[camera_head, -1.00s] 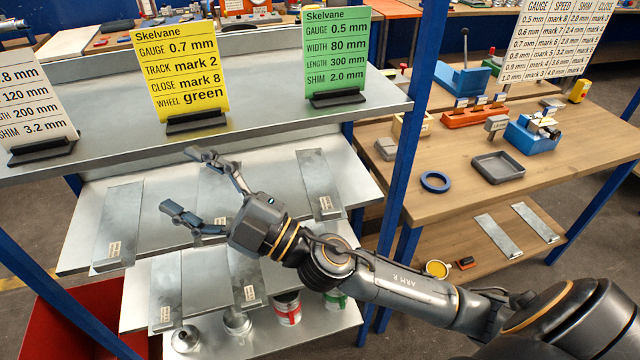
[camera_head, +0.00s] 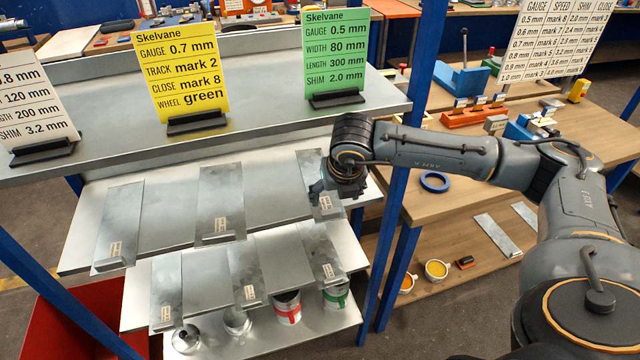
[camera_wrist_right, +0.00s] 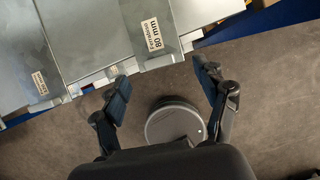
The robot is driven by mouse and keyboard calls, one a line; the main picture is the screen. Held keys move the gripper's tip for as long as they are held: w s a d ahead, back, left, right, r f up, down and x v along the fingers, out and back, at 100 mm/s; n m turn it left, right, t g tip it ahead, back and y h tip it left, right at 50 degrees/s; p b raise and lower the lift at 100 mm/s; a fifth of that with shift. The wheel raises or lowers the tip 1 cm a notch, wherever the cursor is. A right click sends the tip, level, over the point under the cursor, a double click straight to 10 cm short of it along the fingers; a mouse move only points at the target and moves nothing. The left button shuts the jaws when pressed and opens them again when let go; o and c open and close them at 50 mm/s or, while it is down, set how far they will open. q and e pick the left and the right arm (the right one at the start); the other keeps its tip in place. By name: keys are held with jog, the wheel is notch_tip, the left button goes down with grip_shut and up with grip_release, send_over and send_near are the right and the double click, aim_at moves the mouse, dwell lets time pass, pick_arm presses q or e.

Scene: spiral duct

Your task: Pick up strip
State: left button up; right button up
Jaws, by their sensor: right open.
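Several flat grey metal strips lie on the sloped shelves. On the upper one are a left strip (camera_head: 121,215), a middle strip (camera_head: 221,195) and a right strip (camera_head: 308,165); more lie on the tier below, one of them a lower-right strip (camera_head: 320,245). My right gripper (camera_head: 324,200) is at the front end of the right strip and partly hides it. In the right wrist view my open right gripper (camera_wrist_right: 162,84) has its fingers apart with floor between them. A strip labelled 80 mm (camera_wrist_right: 148,22) ends just beyond the fingertips. My left gripper is not in view.
A blue shelf post (camera_head: 400,180) stands close to the right of my right gripper. The top shelf (camera_head: 260,100) overhangs behind it, with a yellow card (camera_head: 180,75) and a green card (camera_head: 336,50). A workbench (camera_head: 455,205) is at the right.

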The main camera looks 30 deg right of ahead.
aim_at(331, 210)
jog(key=p+x, duration=0.1)
jog(key=x, duration=0.1)
jog(key=p+x, duration=0.1)
jog(key=x, duration=0.1)
jog(key=p+x, duration=0.1)
jog(key=x, duration=0.1)
jog(key=shift+s+a+f, duration=0.2)
jog(key=shift+s+a, duration=0.05)
jog(key=shift+a, duration=0.05)
jog(key=shift+w+f, duration=0.15)
jog(key=shift+f, duration=0.1)
jog(key=c, duration=1.4)
